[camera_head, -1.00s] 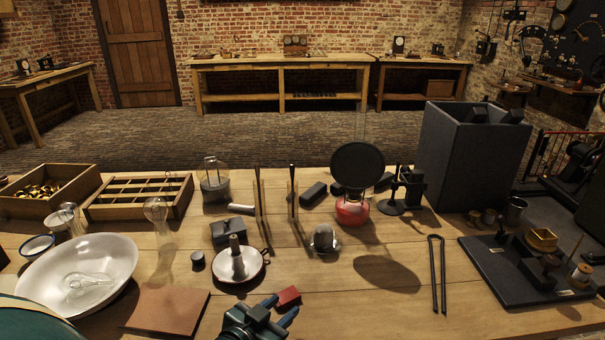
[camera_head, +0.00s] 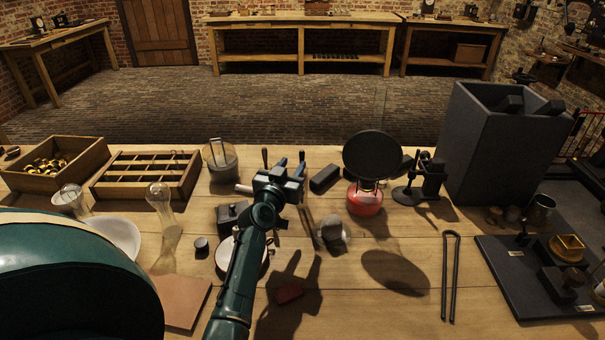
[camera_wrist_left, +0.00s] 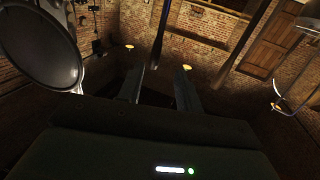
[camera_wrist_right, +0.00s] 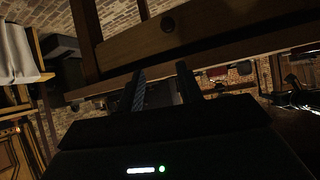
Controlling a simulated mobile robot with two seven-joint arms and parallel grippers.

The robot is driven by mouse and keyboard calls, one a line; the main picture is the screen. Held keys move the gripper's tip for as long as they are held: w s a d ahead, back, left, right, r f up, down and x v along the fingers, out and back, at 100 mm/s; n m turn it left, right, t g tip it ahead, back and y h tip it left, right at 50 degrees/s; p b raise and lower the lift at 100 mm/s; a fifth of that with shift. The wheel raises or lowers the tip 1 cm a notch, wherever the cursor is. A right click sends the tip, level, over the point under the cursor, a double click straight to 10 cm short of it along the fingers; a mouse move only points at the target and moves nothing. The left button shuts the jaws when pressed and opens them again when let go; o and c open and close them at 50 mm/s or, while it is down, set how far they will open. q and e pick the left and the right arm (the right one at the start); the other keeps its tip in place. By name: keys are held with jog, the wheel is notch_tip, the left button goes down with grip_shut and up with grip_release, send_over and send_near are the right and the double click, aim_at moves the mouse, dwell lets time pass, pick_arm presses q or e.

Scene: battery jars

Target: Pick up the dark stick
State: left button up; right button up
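Two thin upright dark sticks stand mid-table in the head view: a left one (camera_head: 265,156) and a right one (camera_head: 307,215). I cannot tell contact. My right gripper (camera_wrist_right: 163,90) is open and empty in the right wrist view, out of the head view.
A glass jar (camera_head: 220,160) stands left of the sticks.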

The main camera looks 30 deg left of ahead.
aim_at(301, 156)
pick_arm(q)
jog(key=shift+d+b+x, duration=0.25)
jog(key=shift+b+x, duration=0.25)
jog(key=shift+x, duration=1.05)
jog(key=shift+d+b+x, duration=0.2)
jog(key=shift+b+x, duration=0.25)
jog(key=shift+x, duration=1.1)
jog(key=shift+w+r, duration=0.1)
jog(key=shift+r, duration=0.05)
jog(key=shift+c, duration=0.4)
grip_shut()
